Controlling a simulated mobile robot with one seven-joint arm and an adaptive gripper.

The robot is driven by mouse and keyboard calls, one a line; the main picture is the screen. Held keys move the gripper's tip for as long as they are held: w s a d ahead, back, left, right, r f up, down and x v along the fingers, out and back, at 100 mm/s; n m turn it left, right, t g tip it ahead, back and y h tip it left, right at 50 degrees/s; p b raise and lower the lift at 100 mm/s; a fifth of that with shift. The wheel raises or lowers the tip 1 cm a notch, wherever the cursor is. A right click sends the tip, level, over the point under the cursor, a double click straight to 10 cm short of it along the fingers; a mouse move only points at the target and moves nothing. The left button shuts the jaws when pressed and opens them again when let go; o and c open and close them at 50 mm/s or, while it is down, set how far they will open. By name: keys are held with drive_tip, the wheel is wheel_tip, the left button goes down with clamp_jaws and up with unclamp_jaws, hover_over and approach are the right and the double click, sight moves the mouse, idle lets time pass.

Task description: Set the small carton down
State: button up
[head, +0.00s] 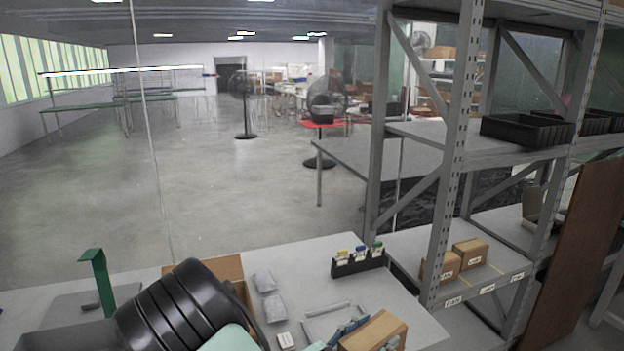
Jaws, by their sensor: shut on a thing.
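The small carton (378,328) is a brown box at the bottom edge of the head view, over the front right of the grey table. My gripper (368,337) shows only in part, with blue-grey finger parts on both sides of the carton; it is shut on the carton. The carton's lower part is cut off by the picture edge, so I cannot tell whether it touches the table (310,257).
An open brown box (233,268) stands partly behind my black arm. Grey packets (268,294), a small white box (286,341) and a black holder (358,262) with coloured tops are on the table. Two cartons (469,253) sit on the metal rack (452,165) at right.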

wheel_tip(320, 180, up, 3)
drive_tip(key=p, duration=0.2)
drive_tip(key=shift+d+r+p, duration=0.1)
drive_tip(key=shift+p, duration=0.3)
drive_tip(key=shift+w+d+r+n+t+y, duration=0.1)
drive_tip(key=shift+d+r+n+t+y, duration=0.15)
drive_tip(key=shift+n+t+y, duration=0.3)
drive_tip(key=shift+r+n+t+y, duration=0.1)
drive_tip(key=shift+n+t+y, duration=0.65)
drive_tip(key=shift+t+y, duration=0.15)
drive_tip(key=shift+a+f+n+t+y, duration=0.15)
drive_tip(key=shift+f+n+t+y, duration=0.05)
drive_tip(key=shift+n+t+y, duration=0.4)
drive_tip(key=shift+a+f+n+t+y, duration=0.15)
drive_tip(key=shift+n+t+y, duration=0.25)
drive_tip(key=shift+y, duration=0.25)
drive_tip(key=shift+a, duration=0.1)
